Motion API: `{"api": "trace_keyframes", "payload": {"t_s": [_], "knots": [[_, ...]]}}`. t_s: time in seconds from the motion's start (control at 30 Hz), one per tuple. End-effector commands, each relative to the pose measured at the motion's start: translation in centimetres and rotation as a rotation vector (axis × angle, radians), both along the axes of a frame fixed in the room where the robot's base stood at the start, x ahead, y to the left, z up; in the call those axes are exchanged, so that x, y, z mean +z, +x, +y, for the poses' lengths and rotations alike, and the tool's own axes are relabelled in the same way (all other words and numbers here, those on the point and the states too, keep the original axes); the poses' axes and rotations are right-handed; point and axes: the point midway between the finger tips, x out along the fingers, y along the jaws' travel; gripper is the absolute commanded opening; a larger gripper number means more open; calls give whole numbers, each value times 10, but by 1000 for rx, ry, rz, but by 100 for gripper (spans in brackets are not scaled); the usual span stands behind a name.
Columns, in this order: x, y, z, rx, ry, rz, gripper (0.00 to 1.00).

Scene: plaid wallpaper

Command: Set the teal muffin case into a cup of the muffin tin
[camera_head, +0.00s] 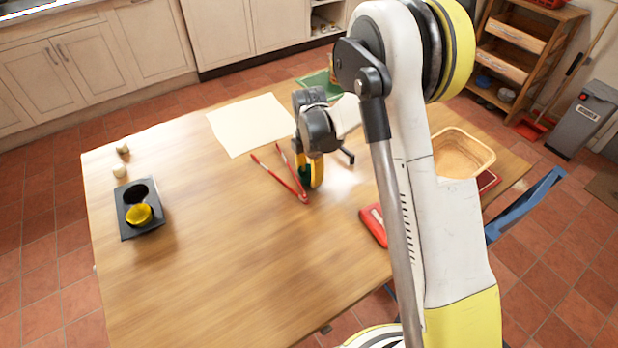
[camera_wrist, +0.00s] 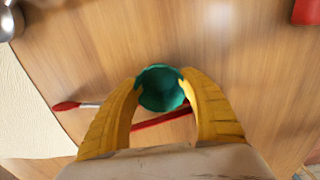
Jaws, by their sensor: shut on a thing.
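The teal muffin case (camera_wrist: 160,90) sits between the two yellow fingers of my gripper (camera_wrist: 161,83) in the wrist view. My gripper is shut on it. In the head view my gripper (camera_head: 310,173) is near the middle of the table, and only a dark green bit of the case (camera_head: 304,170) shows. I cannot tell whether the case touches the table. The black muffin tin (camera_head: 128,231) lies at the left of the table, well left of my gripper. Its near cup holds a yellow case (camera_head: 139,214); its far cup (camera_head: 136,192) looks empty.
Red tongs (camera_head: 281,177) lie beside and partly under my gripper. A cream sheet (camera_head: 248,124) lies behind. Two small pale round things (camera_head: 120,172) are behind the tin. A wooden bowl (camera_head: 462,152) and a red item (camera_head: 373,225) are at right. The table between tongs and tin is clear.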

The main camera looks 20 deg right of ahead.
Motion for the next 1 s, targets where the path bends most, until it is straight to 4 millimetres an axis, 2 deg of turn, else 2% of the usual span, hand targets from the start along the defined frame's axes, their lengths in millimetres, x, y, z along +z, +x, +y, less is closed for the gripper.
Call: {"api": "trace_keyframes", "payload": {"t_s": [0.37, 0.4, 0.47, 0.8, 0.87, 1.0], "knots": [[-6, 0, 0, 0, 0, 0, 32], [-5, 0, 0, 0, 0, 0, 57], [-4, 0, 0, 0, 0, 0, 72], [-1, 0, 0, 0, 0, 0, 72], [4, 0, 0, 0, 0, 0, 72], [31, -1, 0, 0, 0, 0, 72]]}}
